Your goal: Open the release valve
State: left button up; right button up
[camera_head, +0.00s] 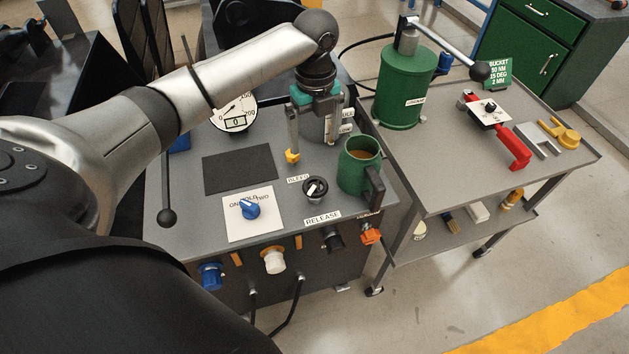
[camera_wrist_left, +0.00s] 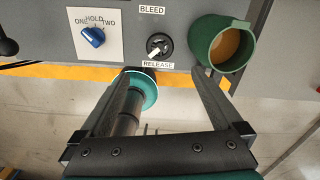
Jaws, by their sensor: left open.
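The release valve is a round black knob (camera_head: 315,189) with a pale pointer mark, on the bench top between the BLEED and RELEASE labels. It also shows in the left wrist view (camera_wrist_left: 159,46), beyond the fingers, with its pointer slanted. My left gripper (camera_head: 311,143) is open above the bench, farther back than the knob and apart from it. In the wrist view its two fingers (camera_wrist_left: 163,75) are spread, and neither touches the knob. A teal disc with a grey cylinder (camera_wrist_left: 140,92) shows near the left finger; I cannot tell whether it is between the fingers.
A green mug (camera_head: 358,165) stands right of the knob. A blue selector knob (camera_head: 249,209) on a white plate sits to its left. A gauge (camera_head: 236,112) and a dark mat (camera_head: 240,169) lie behind. A cart (camera_head: 440,192) with a green cylinder (camera_head: 405,88) stands at right.

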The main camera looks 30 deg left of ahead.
aim_at(314, 184)
pick_arm(q)
notch_tip(314, 184, down, 15)
jog(key=b, duration=0.2)
jog(key=shift+f+b, duration=0.1)
jog(key=shift+b, duration=0.2)
jog(key=c, duration=1.2)
